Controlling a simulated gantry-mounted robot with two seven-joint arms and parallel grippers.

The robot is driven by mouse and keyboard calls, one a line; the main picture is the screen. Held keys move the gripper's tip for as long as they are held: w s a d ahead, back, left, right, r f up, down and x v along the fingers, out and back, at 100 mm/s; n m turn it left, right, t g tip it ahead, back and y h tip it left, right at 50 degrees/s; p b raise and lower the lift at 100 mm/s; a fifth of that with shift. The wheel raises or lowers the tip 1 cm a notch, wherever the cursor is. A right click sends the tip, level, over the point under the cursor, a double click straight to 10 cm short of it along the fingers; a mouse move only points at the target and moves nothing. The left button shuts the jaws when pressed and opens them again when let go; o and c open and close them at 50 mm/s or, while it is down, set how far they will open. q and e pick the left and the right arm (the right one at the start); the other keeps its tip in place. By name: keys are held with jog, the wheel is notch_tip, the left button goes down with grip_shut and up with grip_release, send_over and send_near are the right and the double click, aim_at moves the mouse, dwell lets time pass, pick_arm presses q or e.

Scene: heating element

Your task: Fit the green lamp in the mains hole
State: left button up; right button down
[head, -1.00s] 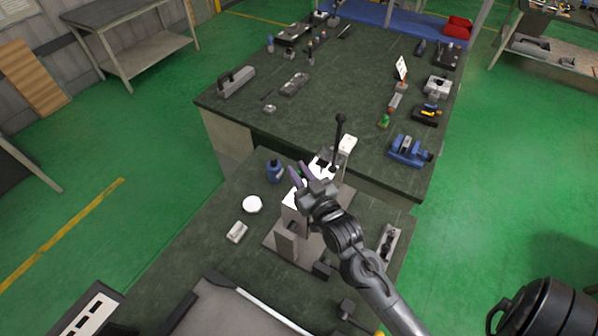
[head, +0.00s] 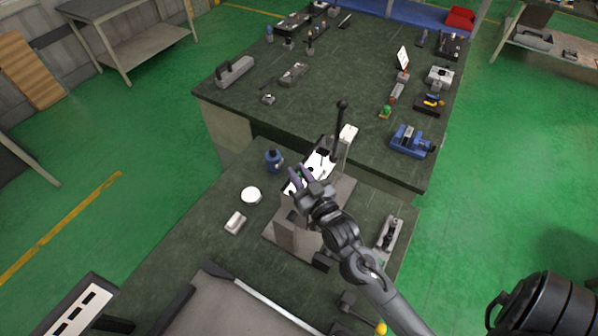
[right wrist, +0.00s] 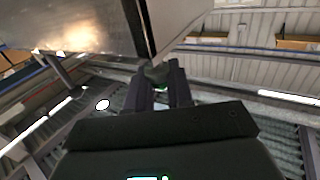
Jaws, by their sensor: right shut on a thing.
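My right gripper (head: 299,176) is at the near left edge of the white top panel (head: 319,164) of a grey machine. Its fingers overlap the panel in the head view. In the right wrist view my right gripper (right wrist: 158,88) is shut on a small dark piece with a green spot, apparently the green lamp (right wrist: 160,88); the fingers hide most of it. Grey metal faces of the machine (right wrist: 75,65) are close beyond the fingertips. The panel has dark openings, but I cannot tell which is the mains hole or whether the lamp touches it. My left gripper is not in view.
A black-knobbed lever (head: 340,130) stands up just beyond the panel. A blue bottle (head: 273,161), a white round dish (head: 251,195) and a small pale block (head: 235,222) are left of the machine. The far bench (head: 335,85) holds tools and a blue vise (head: 411,142).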

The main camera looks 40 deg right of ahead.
jog(key=shift+p, duration=0.3)
dwell(0.5)
dwell(0.7)
jog(key=shift+p, duration=0.35)
dwell(0.4)
jog(key=shift+p, duration=0.35)
jog(key=shift+f+b, duration=0.3)
jog(key=shift+f, duration=0.25)
dwell(0.5)
jog(key=shift+f+b, duration=0.55)
jog(key=shift+f, duration=0.65)
jog(key=c, duration=1.2)
grip_release()
jog(key=shift+o, duration=1.4)
